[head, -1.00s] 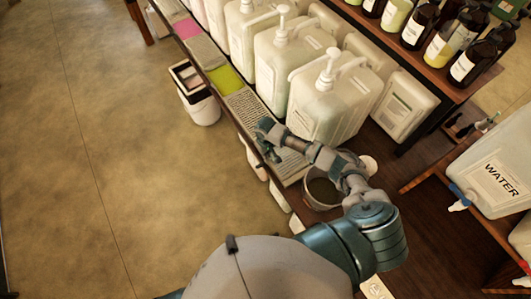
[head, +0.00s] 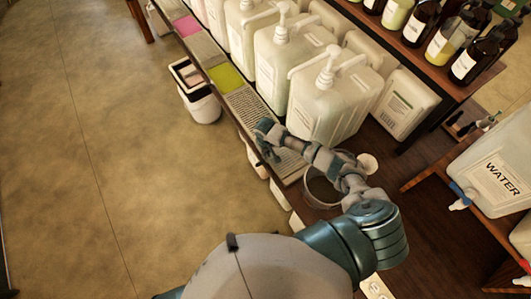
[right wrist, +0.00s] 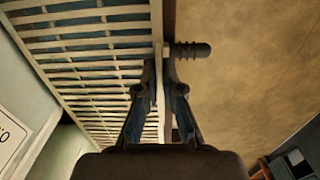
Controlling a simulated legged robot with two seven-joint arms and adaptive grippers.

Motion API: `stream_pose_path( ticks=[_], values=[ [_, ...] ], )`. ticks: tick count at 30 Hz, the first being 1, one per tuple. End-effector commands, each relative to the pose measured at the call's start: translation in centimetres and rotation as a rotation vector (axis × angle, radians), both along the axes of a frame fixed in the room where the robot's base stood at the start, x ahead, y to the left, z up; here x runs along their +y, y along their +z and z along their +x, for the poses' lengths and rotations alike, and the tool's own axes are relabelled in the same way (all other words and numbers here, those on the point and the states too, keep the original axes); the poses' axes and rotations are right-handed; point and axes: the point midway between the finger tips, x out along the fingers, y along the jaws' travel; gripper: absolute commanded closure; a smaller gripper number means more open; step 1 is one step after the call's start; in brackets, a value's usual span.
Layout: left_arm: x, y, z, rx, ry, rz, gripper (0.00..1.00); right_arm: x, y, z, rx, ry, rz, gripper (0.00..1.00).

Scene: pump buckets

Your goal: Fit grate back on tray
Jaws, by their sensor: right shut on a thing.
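A pale slatted grate (head: 246,103) lies along the front edge of the shelf, in front of the large pump jugs. It fills the left side of the right wrist view (right wrist: 92,62). My right gripper (head: 266,140) is at its front edge, with its fingers (right wrist: 160,66) shut on the grate's rim. The tray under the grate is mostly hidden by the grate and my arm, so I cannot tell how fully the grate sits in it. My left gripper is in neither view.
White pump jugs (head: 325,103) stand close behind the grate. A lime-green tray section (head: 226,77) adjoins it. A round bucket (head: 322,190) sits beside my right forearm. A white bin (head: 200,105) stands on the floor; the floor at left is clear.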

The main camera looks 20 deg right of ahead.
Motion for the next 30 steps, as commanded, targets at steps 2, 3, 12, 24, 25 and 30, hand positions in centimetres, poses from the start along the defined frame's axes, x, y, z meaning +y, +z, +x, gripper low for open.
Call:
stream_pose_path(
  ticks=[2,3,12,24,25,30],
  values=[
    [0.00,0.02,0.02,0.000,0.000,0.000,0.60,-0.01,0.03,0.02,0.000,0.000,0.000,1.00],
    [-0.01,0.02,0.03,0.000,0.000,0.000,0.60,-0.01,0.03,0.01,0.000,0.000,0.000,1.00],
    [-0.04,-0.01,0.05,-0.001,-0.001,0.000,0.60,0.00,-0.08,0.00,0.000,0.000,0.000,1.00],
    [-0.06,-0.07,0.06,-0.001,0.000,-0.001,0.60,-0.01,-0.44,0.00,0.000,0.000,0.000,1.00],
    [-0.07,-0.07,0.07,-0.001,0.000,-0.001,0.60,-0.01,-0.44,0.00,0.000,0.000,0.000,1.00],
    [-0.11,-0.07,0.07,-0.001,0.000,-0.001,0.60,-0.01,-0.44,0.00,0.000,0.000,0.000,0.77]
  ],
)
